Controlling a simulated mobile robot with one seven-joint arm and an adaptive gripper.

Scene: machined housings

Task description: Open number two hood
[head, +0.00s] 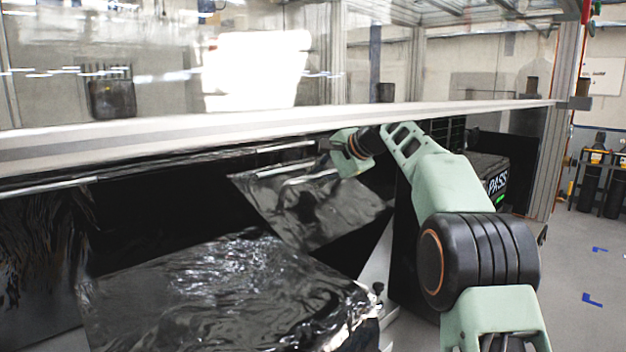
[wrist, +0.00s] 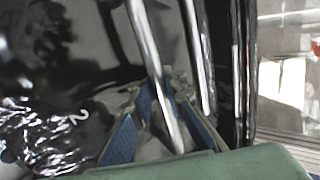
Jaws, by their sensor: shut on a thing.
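In the wrist view, my gripper (wrist: 158,100) has its blue-padded fingers on both sides of a slim metal bar (wrist: 146,42), shut on it. A white figure 2 shows on the dark, glossy number two hood (wrist: 85,75), to the left of the bar. In the head view, a black film-covered panel (head: 315,208) hangs tilted below the long frame beam, with my wrist at its upper right corner. I cannot read a number on it there. My fingers are hidden in the head view.
A long pale metal beam (head: 200,130) with clear panels above runs close over my arm. A black film-covered bulk (head: 230,295) fills the front left. A dark box marked PASS (head: 490,180) stands right of my arm. Open floor (head: 575,265) lies at the right.

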